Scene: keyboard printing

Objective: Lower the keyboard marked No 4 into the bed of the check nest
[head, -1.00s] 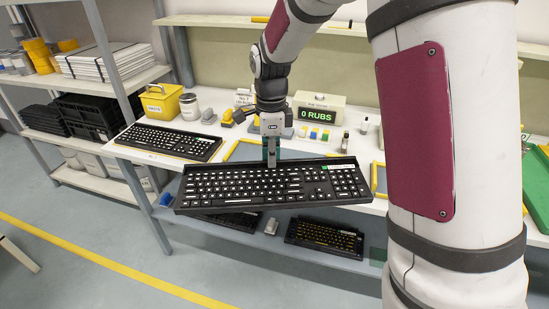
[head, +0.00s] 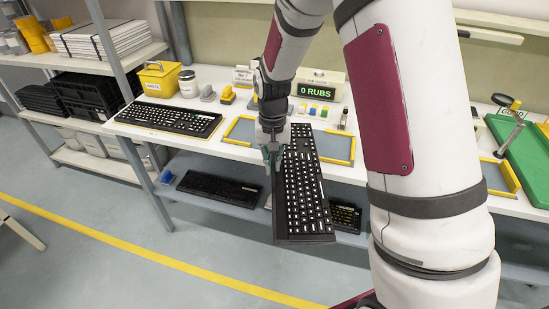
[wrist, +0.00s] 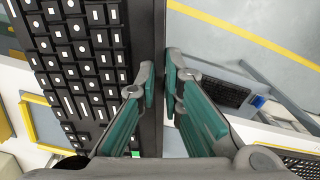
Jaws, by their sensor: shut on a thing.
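A black keyboard with white-marked keys (head: 303,190) hangs in the air in front of the bench, its long side pointing towards me. My gripper (head: 271,158) is shut on its left long edge. In the wrist view the green-padded fingers (wrist: 162,95) straddle the edge of the keyboard (wrist: 85,60). I cannot read a No 4 mark on it. A yellow-edged frame with a grey bed (head: 335,147) lies behind the keyboard, partly hidden by it. Another yellow-edged frame (head: 503,176) lies at the right, partly behind my arm. I cannot tell from labels which is the check nest.
Another keyboard (head: 165,118) lies on the bench at left. Dark keyboards (head: 220,188) lie on the shelf below. A "0 RUBS" counter (head: 318,88), small coloured blocks and bottles stand at the back. A magnifier (head: 507,101) and a green tray (head: 520,155) are at right.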

